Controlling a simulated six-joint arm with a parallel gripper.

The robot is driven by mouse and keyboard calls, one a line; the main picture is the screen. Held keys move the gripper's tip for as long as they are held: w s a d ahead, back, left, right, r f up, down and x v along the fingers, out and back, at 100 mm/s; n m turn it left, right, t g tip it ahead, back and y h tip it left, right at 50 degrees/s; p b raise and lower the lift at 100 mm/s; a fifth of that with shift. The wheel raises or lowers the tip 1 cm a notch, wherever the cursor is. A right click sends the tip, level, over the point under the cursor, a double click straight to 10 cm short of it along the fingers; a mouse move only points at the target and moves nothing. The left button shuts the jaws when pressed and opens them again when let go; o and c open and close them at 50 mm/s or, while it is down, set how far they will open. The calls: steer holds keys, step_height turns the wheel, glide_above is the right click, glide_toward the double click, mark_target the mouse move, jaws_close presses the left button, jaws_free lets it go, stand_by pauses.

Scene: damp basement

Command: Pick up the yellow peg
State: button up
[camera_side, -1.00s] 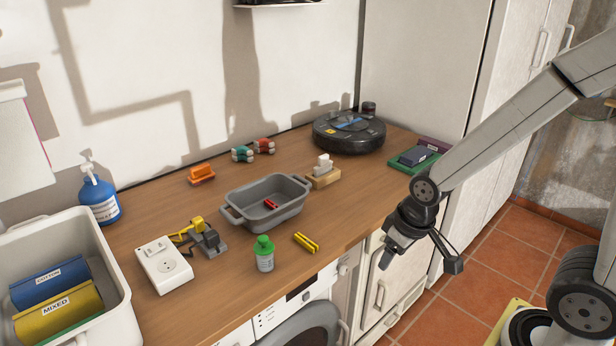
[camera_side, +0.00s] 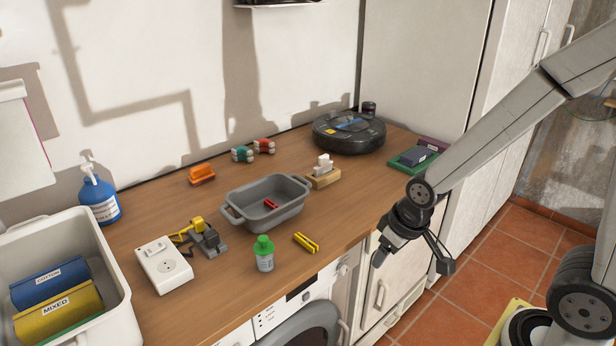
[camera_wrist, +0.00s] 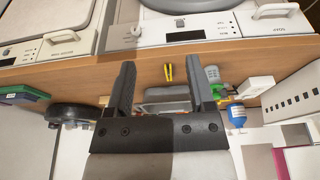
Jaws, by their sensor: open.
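The yellow peg (camera_side: 306,243) lies on the wooden counter near its front edge, right of the green-capped bottle (camera_side: 264,253) and in front of the grey tub (camera_side: 233,215). It also shows in the wrist view (camera_wrist: 168,73), beyond and between my fingertips. My gripper (camera_side: 415,262) is open and empty, out past the counter's front edge, to the right of the peg and well apart from it. In the wrist view its two fingers (camera_wrist: 160,80) are spread wide with nothing between them.
A red piece (camera_side: 270,204) lies inside the grey tub. A wooden block with white pieces (camera_side: 323,176) stands behind the peg, to the right. A white socket box (camera_side: 164,265) is at the left. The robot vacuum (camera_side: 349,134) is at the back. Counter right of the peg is clear.

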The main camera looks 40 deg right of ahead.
mark_target(308, 242)
steer(key=w+f+t, duration=0.4)
steer(key=w, duration=0.3)
steer(key=w+f+t, duration=0.4)
steer(key=w+t, duration=0.1)
steer(key=w, duration=0.2)
steer(key=shift+w+d+f+t, duration=0.2)
steer(key=shift+w+f+t, duration=0.1)
steer(key=shift+w, duration=0.1)
steer(key=shift+w, duration=0.1)
steer(key=shift+x, duration=1.2)
steer(key=shift+w+f, duration=0.1)
steer(key=shift+a+x, duration=0.2)
steer(key=shift+x, duration=2.25)
jaws_close()
